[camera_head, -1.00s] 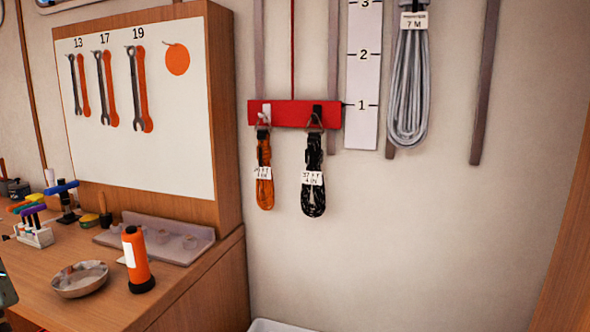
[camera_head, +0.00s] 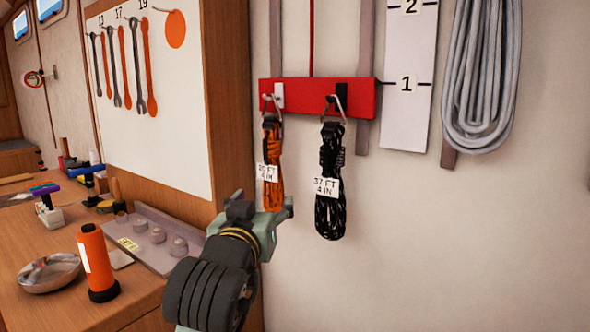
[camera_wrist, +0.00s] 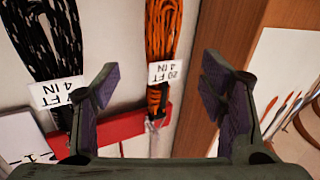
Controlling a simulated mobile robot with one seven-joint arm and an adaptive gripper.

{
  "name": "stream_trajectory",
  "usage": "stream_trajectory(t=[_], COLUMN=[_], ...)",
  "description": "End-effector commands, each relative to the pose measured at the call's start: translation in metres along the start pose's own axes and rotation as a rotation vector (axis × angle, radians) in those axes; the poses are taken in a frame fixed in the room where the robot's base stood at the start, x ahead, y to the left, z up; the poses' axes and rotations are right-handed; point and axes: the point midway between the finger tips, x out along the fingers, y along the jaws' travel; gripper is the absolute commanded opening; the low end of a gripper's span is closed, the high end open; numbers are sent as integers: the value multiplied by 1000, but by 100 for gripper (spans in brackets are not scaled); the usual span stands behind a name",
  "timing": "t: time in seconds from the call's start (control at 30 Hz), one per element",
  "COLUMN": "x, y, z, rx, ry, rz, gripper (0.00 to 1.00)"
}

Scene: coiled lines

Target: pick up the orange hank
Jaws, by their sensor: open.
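The orange hank (camera_head: 273,165) hangs by a metal ring from a hook on the red board (camera_head: 317,97), with a white tag on it. My gripper (camera_head: 258,208) is below and just left of it in the head view, near the cabinet's edge. In the wrist view the orange hank (camera_wrist: 160,45) shows upside down, between and beyond the open, empty fingers of my gripper (camera_wrist: 160,95). The black hank (camera_head: 331,185) hangs to its right from the second hook; in the wrist view the black hank (camera_wrist: 48,45) is by the left finger.
A grey rope coil (camera_head: 482,75) hangs at right beside a numbered white strip (camera_head: 408,120). The wooden cabinet side (camera_head: 232,95) stands close left of the orange hank. An orange bottle (camera_head: 97,262) and a metal bowl (camera_head: 48,273) are on the bench. Wall below the hanks is clear.

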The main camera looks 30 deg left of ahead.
Motion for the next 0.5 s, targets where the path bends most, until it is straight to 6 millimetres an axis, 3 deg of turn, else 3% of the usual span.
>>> stream_trajectory(t=[0.2,0.5], x=[35,62], y=[0,-3], z=[-1,-4], rx=[-2,0], ry=[-4,-3], rz=[1,-1], gripper=[65,65])
